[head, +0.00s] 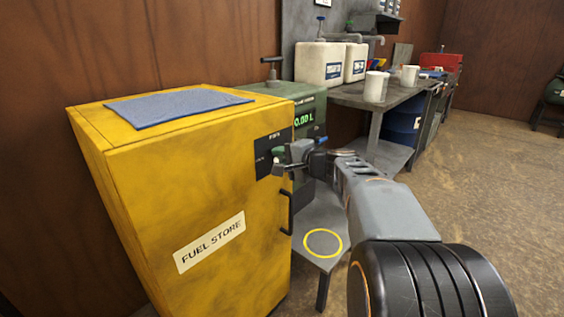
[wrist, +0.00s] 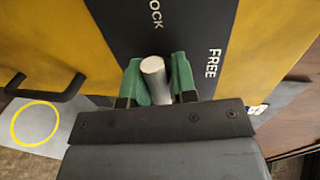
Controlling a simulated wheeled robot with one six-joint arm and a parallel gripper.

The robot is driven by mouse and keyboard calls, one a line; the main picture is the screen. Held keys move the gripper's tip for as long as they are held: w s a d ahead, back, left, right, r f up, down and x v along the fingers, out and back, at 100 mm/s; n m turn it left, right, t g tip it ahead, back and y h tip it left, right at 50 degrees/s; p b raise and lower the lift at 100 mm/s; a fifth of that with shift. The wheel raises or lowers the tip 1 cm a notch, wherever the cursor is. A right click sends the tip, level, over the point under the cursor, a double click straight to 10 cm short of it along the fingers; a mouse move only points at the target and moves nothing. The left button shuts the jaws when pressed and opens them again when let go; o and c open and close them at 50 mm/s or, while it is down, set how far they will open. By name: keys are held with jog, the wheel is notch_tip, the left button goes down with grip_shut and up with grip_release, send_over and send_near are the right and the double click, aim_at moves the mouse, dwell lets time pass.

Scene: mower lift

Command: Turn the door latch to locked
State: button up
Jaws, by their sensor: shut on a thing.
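The yellow fuel store cabinet (head: 200,180) stands at the left, its door shut as far as I can see. A black latch plate (head: 266,153) sits high on its door; in the wrist view the plate (wrist: 185,25) carries the words LOCK and FREE. The silver latch handle (wrist: 153,70) stands out from the plate between the green fingertips of my gripper (wrist: 157,82). My gripper (head: 280,153) is shut on this handle. In the head view the fingers mostly hide the handle, and I cannot tell which word it is set to.
A black door pull (head: 286,212) is just below the latch. A low stand with a yellow ring (head: 323,242) is beside the cabinet. A green pump unit (head: 305,105) and a workbench (head: 375,97) with mugs stand behind. Open floor (head: 480,180) lies to the right.

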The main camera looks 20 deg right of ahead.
jog(key=shift+f, duration=0.4)
jog(key=o, duration=0.8)
jog(key=shift+r, duration=0.15)
jog(key=p+v, duration=0.3)
jog(key=v, duration=1)
jog(key=shift+s+d, duration=0.15)
jog(key=shift+s, duration=0.15)
jog(key=shift+r, duration=0.15)
